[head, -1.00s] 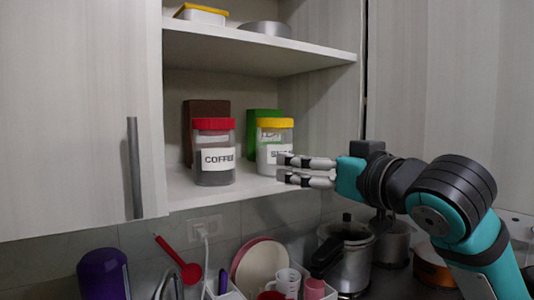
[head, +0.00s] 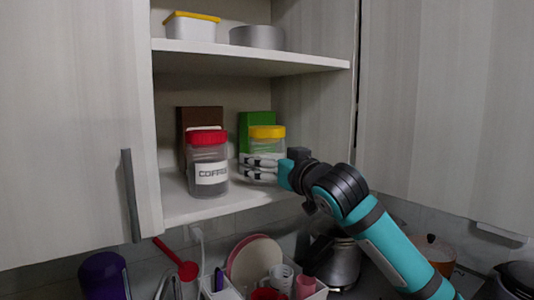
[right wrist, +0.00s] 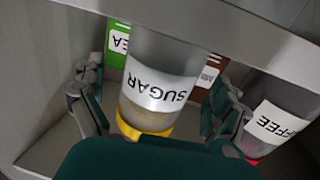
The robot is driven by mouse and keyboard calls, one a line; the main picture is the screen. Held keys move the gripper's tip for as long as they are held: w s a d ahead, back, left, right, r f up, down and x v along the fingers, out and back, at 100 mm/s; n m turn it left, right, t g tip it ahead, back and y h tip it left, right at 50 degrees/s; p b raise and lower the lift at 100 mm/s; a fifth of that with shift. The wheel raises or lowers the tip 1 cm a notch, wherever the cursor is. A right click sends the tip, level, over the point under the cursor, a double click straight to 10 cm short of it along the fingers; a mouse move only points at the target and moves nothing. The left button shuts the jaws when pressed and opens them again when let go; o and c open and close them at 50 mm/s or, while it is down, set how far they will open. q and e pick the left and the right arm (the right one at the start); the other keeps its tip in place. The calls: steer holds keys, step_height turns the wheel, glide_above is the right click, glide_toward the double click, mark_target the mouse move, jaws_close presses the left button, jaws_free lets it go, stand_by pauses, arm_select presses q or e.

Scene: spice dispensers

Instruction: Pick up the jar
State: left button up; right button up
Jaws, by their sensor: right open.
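The sugar jar, clear with a yellow lid (head: 267,132) and a white label, stands on the lower cabinet shelf (head: 200,207). In the right wrist view the SUGAR label (right wrist: 155,87) is upside down, and the jar sits between the two spread fingers. My right gripper (head: 247,168) is open in front of the jar, its fingers covering part of the label in the head view. The coffee jar with a red lid (head: 207,138) stands close to the left of the fingertips; it also shows in the right wrist view (right wrist: 283,110). My left gripper is not in view.
A green box (head: 255,119) and a brown box (head: 199,115) stand behind the jars. The upper shelf holds a yellow-lidded container (head: 191,29) and a grey round tin (head: 257,37). The open left door has a handle (head: 131,195). Pots and utensils crowd the counter below.

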steer(key=shift+x, duration=1.3)
steer(key=c, duration=1.7)
steer(key=shift+r, duration=0.15)
